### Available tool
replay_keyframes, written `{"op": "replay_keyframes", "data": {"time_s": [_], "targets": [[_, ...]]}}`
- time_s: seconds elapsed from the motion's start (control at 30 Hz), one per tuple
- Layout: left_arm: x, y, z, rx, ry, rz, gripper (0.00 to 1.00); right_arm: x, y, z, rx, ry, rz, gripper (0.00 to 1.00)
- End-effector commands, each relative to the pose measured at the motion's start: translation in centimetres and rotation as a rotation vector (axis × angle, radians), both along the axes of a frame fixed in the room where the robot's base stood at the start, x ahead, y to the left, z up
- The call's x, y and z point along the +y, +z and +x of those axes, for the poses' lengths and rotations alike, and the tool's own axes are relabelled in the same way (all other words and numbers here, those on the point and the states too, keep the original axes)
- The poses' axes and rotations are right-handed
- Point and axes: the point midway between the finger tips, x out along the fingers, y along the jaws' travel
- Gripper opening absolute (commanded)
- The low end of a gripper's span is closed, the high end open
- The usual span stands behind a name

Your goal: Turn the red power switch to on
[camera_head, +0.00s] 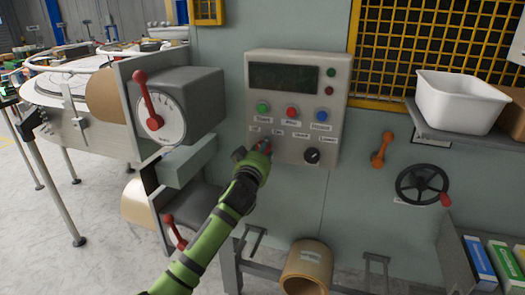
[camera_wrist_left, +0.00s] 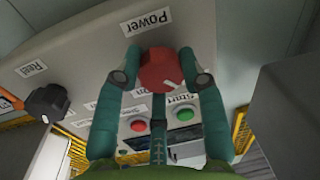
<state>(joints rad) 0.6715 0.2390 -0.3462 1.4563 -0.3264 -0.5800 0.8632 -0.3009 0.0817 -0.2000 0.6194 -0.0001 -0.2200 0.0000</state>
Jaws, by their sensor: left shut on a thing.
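The control panel (camera_head: 334,130) is a grey box on the machine front. The red power switch (camera_wrist_left: 160,70) is a round red knob beside a label reading "Power" in the left wrist view. My left gripper (camera_wrist_left: 160,78) has one finger on each side of the red switch and is shut on it. In the head view my left gripper (camera_head: 262,150) is at the lower left of the panel and hides most of the switch. Whether the switch points to on or off is hard to read. My right gripper is not in view.
The panel has a green button (camera_head: 263,108), a red button (camera_head: 292,112), a blue button (camera_head: 321,115) and a black knob (camera_head: 312,155). An orange lever (camera_head: 381,150) and a black handwheel (camera_head: 421,184) are to the right. A red-handled lever (camera_head: 147,100) is to the left.

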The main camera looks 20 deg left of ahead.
Motion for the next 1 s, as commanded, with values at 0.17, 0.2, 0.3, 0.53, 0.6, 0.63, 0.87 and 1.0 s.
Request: {"op": "replay_keyframes", "data": {"time_s": [0.17,0.2,0.3,0.53,0.6,0.63,0.87,1.0], "targets": [[0.04,-0.43,0.00,0.004,0.002,0.092,0.08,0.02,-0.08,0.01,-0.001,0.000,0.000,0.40],[0.06,-0.45,0.00,0.003,0.002,0.121,0.08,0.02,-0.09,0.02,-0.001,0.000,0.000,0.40],[0.07,-0.48,0.00,0.001,0.002,0.204,0.08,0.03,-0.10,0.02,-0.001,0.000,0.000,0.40],[0.15,-0.53,0.00,-0.005,0.001,0.422,0.08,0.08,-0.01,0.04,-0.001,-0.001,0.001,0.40],[0.18,-0.53,-0.01,-0.007,0.002,0.489,0.08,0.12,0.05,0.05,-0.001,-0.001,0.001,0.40],[0.20,-0.55,-0.01,-0.008,0.001,0.517,0.08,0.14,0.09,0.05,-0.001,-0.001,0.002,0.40],[0.28,-0.58,0.00,-0.014,0.001,0.738,0.08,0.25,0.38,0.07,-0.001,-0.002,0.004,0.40],[0.37,-0.59,0.00,-0.017,0.002,0.870,0.08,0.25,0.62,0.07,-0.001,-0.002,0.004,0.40]]}}
